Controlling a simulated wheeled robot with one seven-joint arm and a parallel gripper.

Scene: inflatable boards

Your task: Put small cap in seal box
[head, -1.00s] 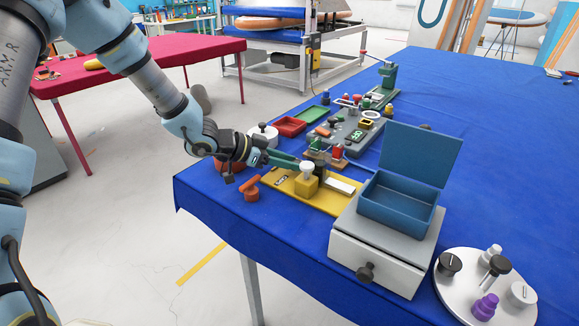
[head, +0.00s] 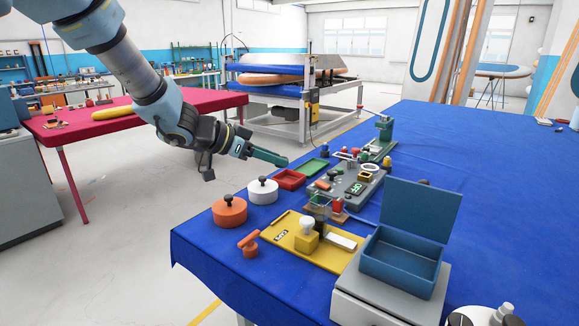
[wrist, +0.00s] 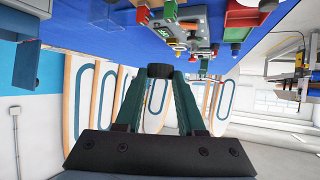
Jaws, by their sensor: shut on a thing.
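My gripper (head: 283,163) has green fingers and is raised above the blue table, behind the red and green trays' level and clear of them. In the wrist view its fingers are shut on a small dark round piece, which I take to be the small cap (wrist: 160,71). In the head view the cap is too small to make out. The likely seal box (head: 398,270) is a blue box with its lid open and upright, standing on a grey-white drawer unit at the front right. Its visible inside looks empty.
A yellow tray (head: 283,240) with a yellow block and white knob lies left of the box. Orange (head: 229,210) and white (head: 262,190) round lidded pieces stand near the left edge. A grey panel (head: 345,187) with several parts lies behind.

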